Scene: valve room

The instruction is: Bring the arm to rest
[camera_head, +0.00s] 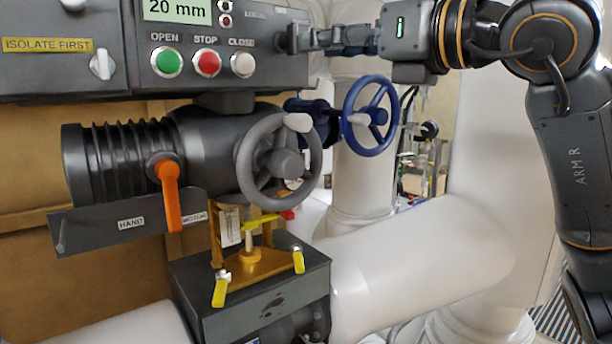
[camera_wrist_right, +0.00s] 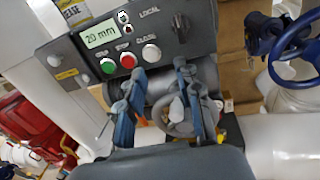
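My right gripper (camera_head: 318,38) comes in from the upper right, at the right edge of the grey control box (camera_head: 100,78). In the right wrist view its two fingers (camera_wrist_right: 160,72) stand apart with nothing held between them. A black selector knob (camera_wrist_right: 181,27) by the LOCAL label lies beyond the fingertips in that view. In the head view the fingertips overlap the knob's area, and I cannot tell whether they touch anything. My right arm (camera_head: 580,160) is raised and bent along the right side. My left arm and gripper are not in view.
Below the box is an actuator with a grey handwheel (camera_head: 278,163) and an orange lever (camera_head: 170,190). A blue handwheel (camera_head: 370,115) stands behind, below my right gripper. Green, red and white buttons (camera_head: 207,63) sit under a "20 mm" display (camera_head: 176,11). White pipes (camera_head: 420,255) fill the lower right.

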